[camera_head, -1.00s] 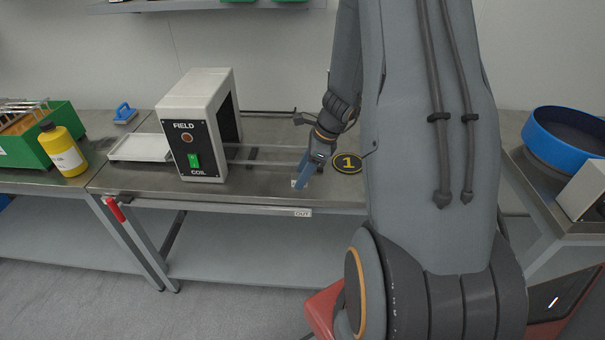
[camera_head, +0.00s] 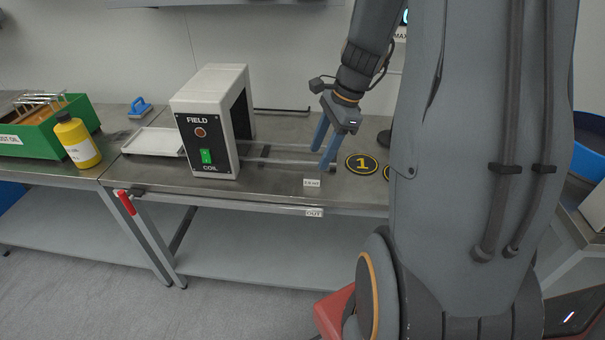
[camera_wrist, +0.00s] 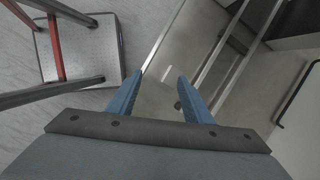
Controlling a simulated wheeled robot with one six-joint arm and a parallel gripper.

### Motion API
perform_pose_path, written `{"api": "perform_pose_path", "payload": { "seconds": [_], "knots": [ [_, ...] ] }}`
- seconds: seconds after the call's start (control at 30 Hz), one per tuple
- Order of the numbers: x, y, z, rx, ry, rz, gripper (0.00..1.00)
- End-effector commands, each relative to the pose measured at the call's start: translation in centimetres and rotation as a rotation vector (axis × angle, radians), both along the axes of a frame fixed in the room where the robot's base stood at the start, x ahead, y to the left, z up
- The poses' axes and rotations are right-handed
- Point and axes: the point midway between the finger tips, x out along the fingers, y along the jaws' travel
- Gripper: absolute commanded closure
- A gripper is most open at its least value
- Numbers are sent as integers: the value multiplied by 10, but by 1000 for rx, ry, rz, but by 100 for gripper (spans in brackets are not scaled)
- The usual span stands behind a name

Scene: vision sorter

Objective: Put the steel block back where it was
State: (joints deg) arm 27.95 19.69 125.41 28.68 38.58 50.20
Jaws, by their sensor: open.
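My gripper (camera_head: 321,156) is open, its blue fingers pointing down above the steel bench, at the right end of the rails by the coil. In the wrist view its fingers (camera_wrist: 159,78) are apart, with nothing between them. I cannot make out a steel block for certain. A small dark piece (camera_head: 334,169) shows beside the fingertip at the rail end; it is too small to identify. The white FIELD COIL box (camera_head: 208,125) stands left of my gripper, with a green switch. A black round mark with a yellow 1 (camera_head: 362,163) lies right of the fingers.
A white tray (camera_head: 153,141) lies left of the coil. A yellow bottle (camera_head: 77,140), a green crate (camera_head: 50,138) and a blue-handled tool (camera_head: 140,107) are farther left. An OUT label (camera_head: 314,213) is on the bench's front edge. My arm hides much of the right side.

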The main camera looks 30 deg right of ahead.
Motion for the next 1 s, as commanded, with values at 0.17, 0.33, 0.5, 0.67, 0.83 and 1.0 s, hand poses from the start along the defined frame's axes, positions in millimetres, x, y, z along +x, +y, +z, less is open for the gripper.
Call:
{"api": "perform_pose_path", "payload": {
  "seconds": [0.17,0.33,0.5,0.67,0.83,1.0],
  "knots": [
    [-42,79,7,-193,-81,722,54],
    [-80,124,10,-327,-156,1336,54],
    [-100,144,11,-392,-199,1677,54],
    [-104,148,11,-404,-207,1752,54],
    [-104,147,11,-403,-206,1746,54],
    [-103,147,11,-403,-207,1743,54]
  ]
}}
